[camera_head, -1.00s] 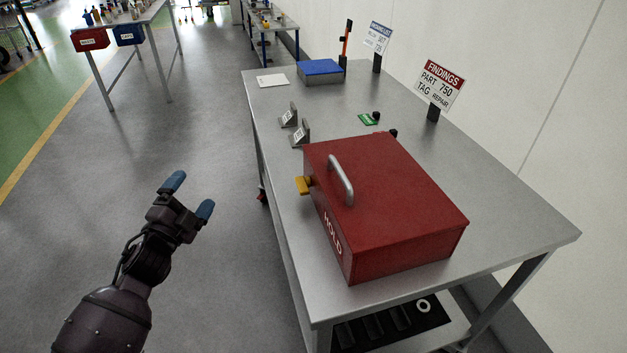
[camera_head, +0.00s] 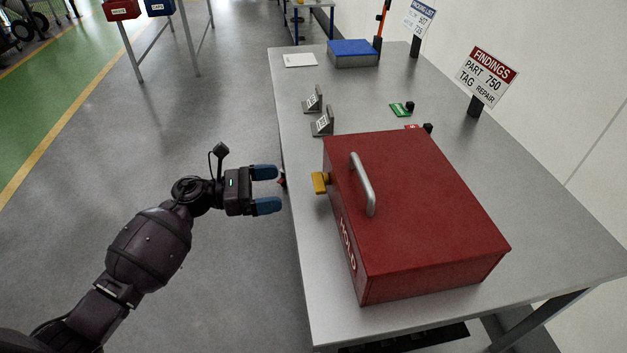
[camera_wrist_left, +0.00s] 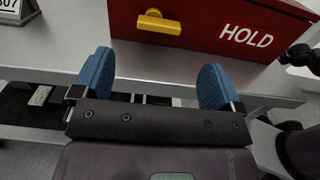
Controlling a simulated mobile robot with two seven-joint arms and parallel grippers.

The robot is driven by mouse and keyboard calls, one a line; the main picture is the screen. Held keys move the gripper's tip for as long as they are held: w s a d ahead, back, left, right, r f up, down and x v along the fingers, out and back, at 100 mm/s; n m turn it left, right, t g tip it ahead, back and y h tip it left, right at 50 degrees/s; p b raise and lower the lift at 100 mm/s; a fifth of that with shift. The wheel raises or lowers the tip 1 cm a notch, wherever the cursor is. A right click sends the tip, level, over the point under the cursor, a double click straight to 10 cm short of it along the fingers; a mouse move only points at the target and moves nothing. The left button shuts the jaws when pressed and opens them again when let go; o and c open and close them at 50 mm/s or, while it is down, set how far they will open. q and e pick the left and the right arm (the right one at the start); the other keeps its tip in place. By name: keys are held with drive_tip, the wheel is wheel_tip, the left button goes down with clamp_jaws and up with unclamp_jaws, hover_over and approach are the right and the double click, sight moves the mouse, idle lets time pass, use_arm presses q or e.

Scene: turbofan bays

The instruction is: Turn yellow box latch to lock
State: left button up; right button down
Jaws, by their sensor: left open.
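The yellow latch (camera_head: 320,182) sticks out from the side of the red HOLD box (camera_head: 425,205), which sits closed on the grey metal table. In the left wrist view the latch (camera_wrist_left: 158,22) lies roughly horizontal on the red front face (camera_wrist_left: 215,20), left of the word HOLD. My left gripper (camera_head: 267,189) is open and empty, with blue fingertips pointing at the latch. It is left of the latch and apart from it. In the wrist view the gripper (camera_wrist_left: 155,80) has the latch beyond and between its fingertips.
The box has a grey handle (camera_head: 362,184) on its lid. Two small tag stands (camera_head: 322,122) stand beyond the box near the table's left edge. A blue box (camera_head: 352,53) and a FINDINGS sign (camera_head: 486,76) are farther back.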

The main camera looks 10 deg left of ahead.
sight(321, 182)
use_arm(q)
drive_tip(key=x, duration=0.9)
drive_tip(key=shift+d+r+p, duration=0.1)
drive_tip(key=shift+d+p, duration=0.1)
drive_tip(key=shift+p, duration=0.2)
drive_tip(key=c, duration=0.9)
